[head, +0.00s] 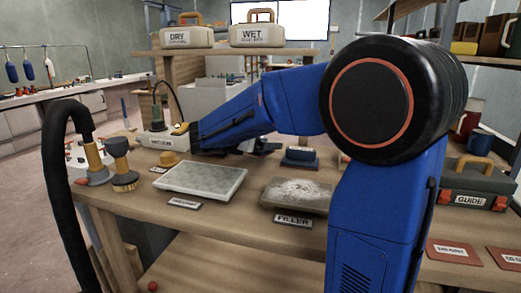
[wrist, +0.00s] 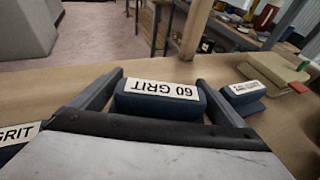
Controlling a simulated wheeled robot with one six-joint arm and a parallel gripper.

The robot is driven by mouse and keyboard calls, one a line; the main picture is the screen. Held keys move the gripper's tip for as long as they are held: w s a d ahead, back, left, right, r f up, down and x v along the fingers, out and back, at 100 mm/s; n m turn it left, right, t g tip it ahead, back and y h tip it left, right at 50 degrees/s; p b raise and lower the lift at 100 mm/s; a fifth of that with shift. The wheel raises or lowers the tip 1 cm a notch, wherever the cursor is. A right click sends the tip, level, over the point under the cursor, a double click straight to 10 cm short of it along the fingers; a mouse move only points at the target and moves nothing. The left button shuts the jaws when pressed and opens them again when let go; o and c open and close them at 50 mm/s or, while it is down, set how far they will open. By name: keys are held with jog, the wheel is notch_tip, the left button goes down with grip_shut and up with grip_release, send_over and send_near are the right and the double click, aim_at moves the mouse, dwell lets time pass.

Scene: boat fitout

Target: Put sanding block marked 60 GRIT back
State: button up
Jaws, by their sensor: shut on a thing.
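The sanding block marked 60 GRIT (wrist: 158,101) is dark blue-grey with a white label that reads upside down in the wrist view. My gripper (wrist: 158,92) is shut on it, one finger at each end. Whether the block touches the wooden surface below is unclear. In the head view my blue arm reaches to the left across the bench, and the held block cannot be made out there. A red card (head: 505,258), cut off at the right edge, seems to begin with 60.
Another labelled block (wrist: 243,93) lies close to the right finger, and a GRIT label (wrist: 17,133) shows at left. The bench holds a grey slab (head: 200,181), a FILLER slab (head: 297,194), a blue block (head: 300,158), a 240 GRIT card (head: 453,252) and a GUIDE case (head: 477,184).

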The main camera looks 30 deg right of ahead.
jog(key=shift+f, duration=1.3)
jog(key=shift+f, duration=0.2)
jog(key=o, duration=1.5)
jog(key=shift+r, duration=0.15)
jog(key=shift+s+a+r, duration=0.1)
jog(key=shift+a, duration=0.1)
jog(key=v, duration=1.1)
jog(key=shift+s+a+r, duration=0.1)
jog(key=shift+s+a, duration=0.05)
jog(key=shift+a, duration=0.1)
